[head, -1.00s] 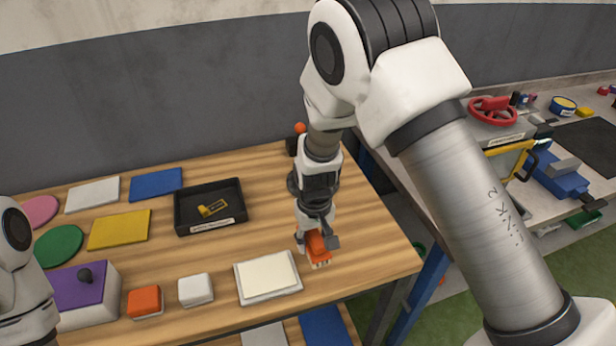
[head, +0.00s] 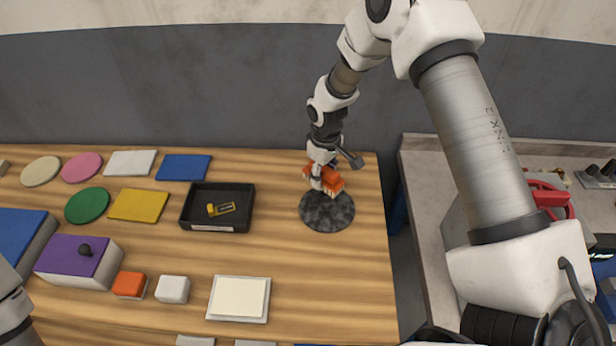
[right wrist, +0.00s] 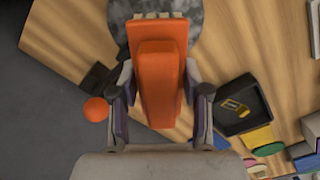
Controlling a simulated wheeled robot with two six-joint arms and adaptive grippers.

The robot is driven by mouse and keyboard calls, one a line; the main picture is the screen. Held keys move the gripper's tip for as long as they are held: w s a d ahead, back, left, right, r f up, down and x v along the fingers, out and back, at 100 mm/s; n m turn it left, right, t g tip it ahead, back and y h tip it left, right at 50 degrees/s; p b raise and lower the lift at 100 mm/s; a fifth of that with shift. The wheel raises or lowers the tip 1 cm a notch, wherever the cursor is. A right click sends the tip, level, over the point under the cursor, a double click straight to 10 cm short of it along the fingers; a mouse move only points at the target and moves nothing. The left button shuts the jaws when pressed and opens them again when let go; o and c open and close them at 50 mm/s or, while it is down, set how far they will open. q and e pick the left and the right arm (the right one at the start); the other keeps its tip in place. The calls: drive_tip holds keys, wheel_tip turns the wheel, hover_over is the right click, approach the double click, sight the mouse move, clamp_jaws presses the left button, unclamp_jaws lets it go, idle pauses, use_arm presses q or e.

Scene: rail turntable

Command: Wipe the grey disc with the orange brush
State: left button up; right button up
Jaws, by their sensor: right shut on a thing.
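The grey disc (head: 327,213) is dark and mottled and lies flat at the back right of the wooden table. My right gripper (head: 322,178) is shut on the orange brush (head: 332,183), which hides the disc's far part. In the right wrist view the orange brush (right wrist: 162,85) sits between the two fingers, its pale bristles at the top edge, over the grey disc (right wrist: 208,22). I cannot tell whether the bristles touch the disc. My left gripper is out of view; only part of that arm shows at the left edge.
A black tray (head: 187,206) with a yellow piece stands left of the disc. A white-cream pad (head: 238,298), a white block (head: 173,289) and an orange block (head: 130,284) lie nearer. An orange ball (right wrist: 96,109) shows in the wrist view. Bare wood lies in front of the disc.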

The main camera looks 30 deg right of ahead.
sight(328, 201)
drive_tip(key=shift+s+d+r+p, duration=0.15)
drive_tip(key=shift+d+r+p, duration=0.25)
drive_tip(key=shift+d, duration=0.15)
drive_tip(key=shift+s+d, duration=0.25)
drive_tip(key=shift+d, duration=0.1)
drive_tip(key=shift+s+a+f, duration=0.1)
drive_tip(key=shift+a+f, duration=0.2)
drive_tip(key=shift+f, duration=0.1)
wheel_tip(328, 201, down, 6)
drive_tip(key=b, duration=0.5)
drive_tip(key=shift+d, duration=0.15)
drive_tip(key=shift+f, duration=0.15)
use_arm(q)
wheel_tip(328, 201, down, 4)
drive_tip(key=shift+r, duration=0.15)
use_arm(e)
drive_tip(key=shift+a, duration=0.2)
use_arm(q)
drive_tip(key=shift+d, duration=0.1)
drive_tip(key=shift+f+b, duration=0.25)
drive_tip(key=shift+b, duration=0.2)
use_arm(e)
drive_tip(key=shift+f, duration=0.55)
